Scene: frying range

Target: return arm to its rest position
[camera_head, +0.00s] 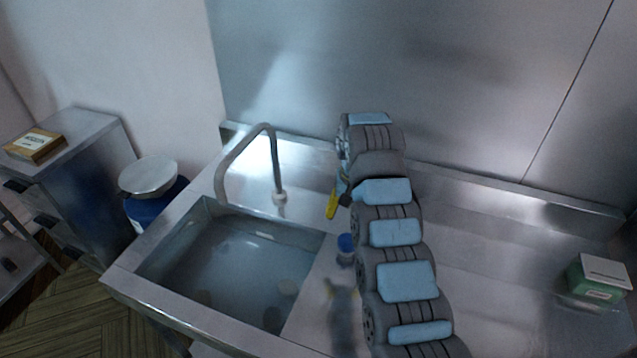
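My arm (400,270) rises from the bottom edge, right of the sink, and bends near the back wall. Its end points down on the left side of the bend. My gripper (337,203) is small and mostly hidden by the arm; only a dark part and a yellow piece show there. I cannot tell whether the yellow piece belongs to the gripper or is something in it, nor whether the fingers are open.
A sink (235,262) with a curved faucet (274,165) lies left of the arm. A small blue-topped container (346,244) stands close beside the arm. A green-and-white box (599,277) is far right. A blue barrel (150,208) and a cabinet (85,145) are left. The counter between arm and box is clear.

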